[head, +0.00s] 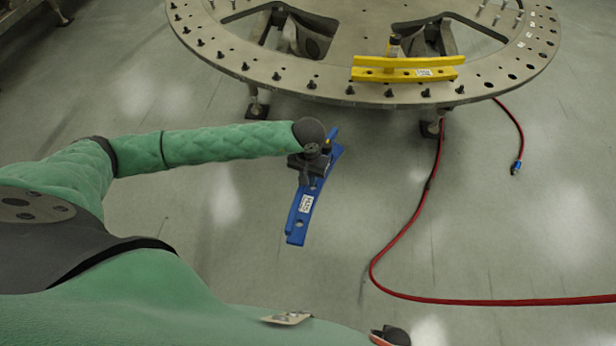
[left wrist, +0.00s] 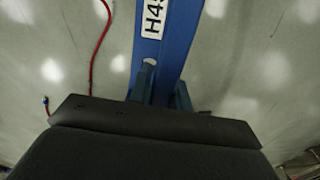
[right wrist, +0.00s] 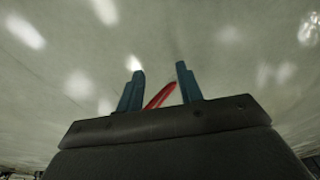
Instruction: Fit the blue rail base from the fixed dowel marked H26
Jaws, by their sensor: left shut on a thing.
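The blue rail base (head: 298,222) hangs tilted above the floor, in front of the round turret plate (head: 300,75). It carries a white label, partly readable as "H4" in the left wrist view (left wrist: 172,55). My left gripper (head: 312,170) is shut on the rail near its middle, and its fingers (left wrist: 165,85) sit on both sides of it. My right gripper (right wrist: 159,70) is open and empty, pointing at bare floor. Small white labels run along the plate's right rim; I cannot read which one is H26.
A yellow rail (head: 405,74) lies on the plate's near edge, beside an upright post. Black pegs and holes line the rim. A red cable (head: 400,235) runs across the floor on the right, with a blue-tipped end.

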